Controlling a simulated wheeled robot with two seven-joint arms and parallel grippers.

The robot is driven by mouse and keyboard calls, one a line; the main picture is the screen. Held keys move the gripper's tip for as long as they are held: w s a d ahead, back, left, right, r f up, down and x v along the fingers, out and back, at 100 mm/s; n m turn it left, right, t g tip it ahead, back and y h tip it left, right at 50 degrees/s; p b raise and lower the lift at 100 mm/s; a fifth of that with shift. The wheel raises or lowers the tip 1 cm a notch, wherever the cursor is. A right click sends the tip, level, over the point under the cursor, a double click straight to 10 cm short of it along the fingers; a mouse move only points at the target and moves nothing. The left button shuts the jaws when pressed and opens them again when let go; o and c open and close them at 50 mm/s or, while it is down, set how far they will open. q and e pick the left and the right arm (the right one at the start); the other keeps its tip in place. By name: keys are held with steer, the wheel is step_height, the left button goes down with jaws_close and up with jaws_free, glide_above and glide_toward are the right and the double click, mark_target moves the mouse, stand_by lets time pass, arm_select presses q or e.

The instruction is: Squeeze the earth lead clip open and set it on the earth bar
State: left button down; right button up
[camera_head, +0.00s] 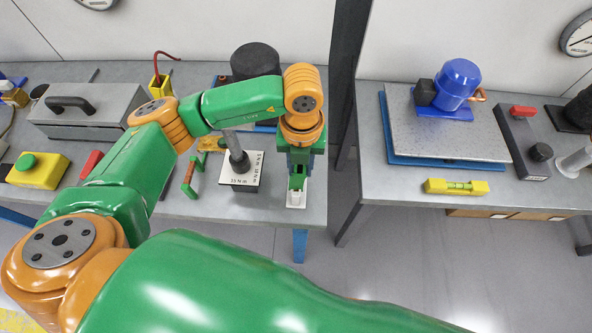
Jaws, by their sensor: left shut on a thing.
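My left gripper (297,182) points down at the front edge of the left bench, over a small white block (296,198). It is shut on a small green piece, which I take for the earth lead clip; the fingers hide most of it, and I cannot tell whether its jaws are spread. A low copper-red bar on green end posts (189,178), which looks like the earth bar, stands on the bench left of the gripper, apart from it. My right gripper is not in view.
A torque tool stand (243,181) with a grey handle stands between the bar and my gripper. A dark round compressor (255,62) is behind my arm. A grey toolbox (85,112) and yellow switch box (38,170) are left. A gap separates the right bench (385,185).

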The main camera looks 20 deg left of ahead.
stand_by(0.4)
arm_select(q)
steer(key=r+p, duration=0.1)
steer(key=r, duration=0.1)
steer(key=r+p, duration=0.2)
steer(key=r, duration=0.1)
steer(key=shift+s+a+p, duration=0.1)
steer(key=shift+a+p, duration=0.1)
steer(key=shift+p, duration=0.1)
